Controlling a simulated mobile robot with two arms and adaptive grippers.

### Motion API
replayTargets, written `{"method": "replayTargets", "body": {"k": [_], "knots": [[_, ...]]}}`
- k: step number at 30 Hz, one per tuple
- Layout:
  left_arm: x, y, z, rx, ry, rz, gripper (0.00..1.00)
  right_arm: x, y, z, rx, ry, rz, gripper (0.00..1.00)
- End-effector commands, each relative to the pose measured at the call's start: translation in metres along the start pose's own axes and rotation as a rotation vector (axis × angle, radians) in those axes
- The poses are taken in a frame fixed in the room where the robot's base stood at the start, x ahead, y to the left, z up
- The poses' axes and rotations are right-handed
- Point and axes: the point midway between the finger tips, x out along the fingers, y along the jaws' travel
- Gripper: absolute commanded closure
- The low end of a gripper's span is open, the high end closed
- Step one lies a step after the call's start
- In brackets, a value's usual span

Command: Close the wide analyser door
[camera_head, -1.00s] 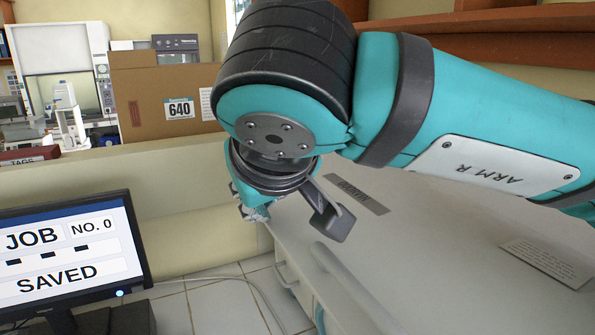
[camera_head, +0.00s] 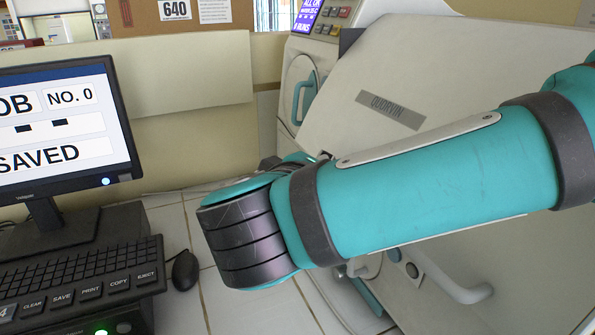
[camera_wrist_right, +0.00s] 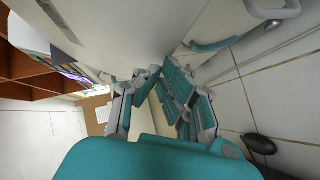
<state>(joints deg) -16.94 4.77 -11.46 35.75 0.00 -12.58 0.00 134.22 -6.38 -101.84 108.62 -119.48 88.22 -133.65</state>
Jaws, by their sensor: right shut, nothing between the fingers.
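The wide analyser door appears to be the large cream panel (camera_head: 455,75) with a dark nameplate at the right of the head view. It stands at an angle to the machine front, so it looks open; my right arm crosses before it. A pale bar handle (camera_head: 470,290) shows below the arm. My right gripper is mostly hidden behind its wrist in the head view. In the right wrist view the right gripper (camera_wrist_right: 161,73) is shut and empty, its fingertips close to a cream surface (camera_wrist_right: 150,30); I cannot tell whether they touch. My left gripper is out of view.
A monitor (camera_head: 60,130), a keyboard (camera_head: 80,265) and a black mouse (camera_head: 185,270) stand at the left. A machine front with a round-cornered hatch and teal handle (camera_head: 303,98) is behind. Tiles beside the mouse are clear.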

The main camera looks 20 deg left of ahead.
Motion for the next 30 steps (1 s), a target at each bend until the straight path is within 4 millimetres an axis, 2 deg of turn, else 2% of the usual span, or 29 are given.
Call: {"method": "replayTargets", "body": {"k": [1, 3, 10, 30], "knots": [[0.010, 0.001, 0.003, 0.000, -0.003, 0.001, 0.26, 0.007, -0.006, 0.008, -0.005, -0.002, 0.006, 1.00], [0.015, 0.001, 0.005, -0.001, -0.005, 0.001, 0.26, 0.013, -0.008, 0.014, -0.002, -0.002, 0.005, 1.00], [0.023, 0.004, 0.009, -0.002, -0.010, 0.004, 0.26, 0.025, -0.010, 0.025, -0.001, -0.001, 0.003, 1.00], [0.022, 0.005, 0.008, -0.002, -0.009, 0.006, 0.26, 0.023, -0.009, 0.024, -0.001, 0.001, 0.002, 1.00]]}}
